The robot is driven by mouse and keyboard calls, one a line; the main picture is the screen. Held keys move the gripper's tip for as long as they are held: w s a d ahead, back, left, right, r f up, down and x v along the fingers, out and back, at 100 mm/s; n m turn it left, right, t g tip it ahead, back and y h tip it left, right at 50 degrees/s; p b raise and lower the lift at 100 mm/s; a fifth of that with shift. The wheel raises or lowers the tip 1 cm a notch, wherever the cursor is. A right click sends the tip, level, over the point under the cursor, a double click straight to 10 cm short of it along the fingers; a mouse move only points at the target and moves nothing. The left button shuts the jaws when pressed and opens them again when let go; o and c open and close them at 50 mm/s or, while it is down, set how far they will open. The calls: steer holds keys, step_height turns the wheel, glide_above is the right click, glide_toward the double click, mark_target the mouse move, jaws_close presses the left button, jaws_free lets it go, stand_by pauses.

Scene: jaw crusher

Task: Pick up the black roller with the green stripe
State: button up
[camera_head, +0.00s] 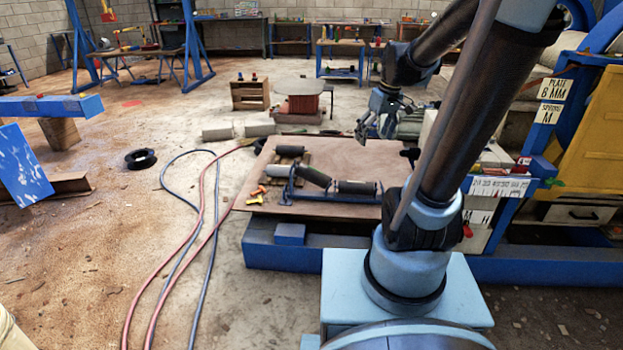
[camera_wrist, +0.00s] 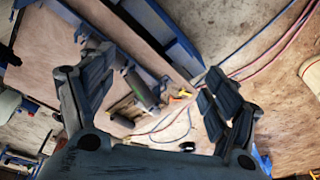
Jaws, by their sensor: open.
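Several dark and grey rollers lie on the brown board (camera_head: 240,203). One dark roller (camera_head: 357,187) lies at the right end of a blue frame (camera_head: 335,197), with a tilted dark roller (camera_head: 313,177) to its left. Another dark roller (camera_head: 290,150) lies farther back and a grey roller (camera_head: 278,171) lies in front of it. I cannot make out a green stripe on any of them. My gripper (camera_head: 373,118) is open and empty, raised above the board's back right. In the wrist view, a dark grey roller (camera_wrist: 142,90) shows between the spread fingers (camera_wrist: 158,92).
Small orange and yellow pieces (camera_head: 257,195) lie at the board's left edge. Red and blue hoses (camera_head: 200,205) cross the floor on the left, beside a black ring (camera_head: 140,159). The blue machine with a yellow panel (camera_head: 593,125) stands at the right.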

steer(key=w+a+f+n, duration=0.2)
steer(key=w+a+n, duration=0.15)
steer(key=w, duration=0.75)
steer(key=n+g+y, duration=0.2)
steer(key=n+y, duration=0.1)
steer(key=n, duration=0.5)
glide_above(312, 176)
steer(key=w+d, duration=0.3)
steer(key=d, duration=0.3)
step_height(312, 176, down, 21)
steer(key=x, duration=1.6)
steer(key=shift+w+d+f, duration=0.15)
steer(key=shift+w+f, duration=0.15)
steer(key=shift+f, duration=0.2)
steer(key=c, duration=1.9)
steer(key=shift+r, duration=0.1)
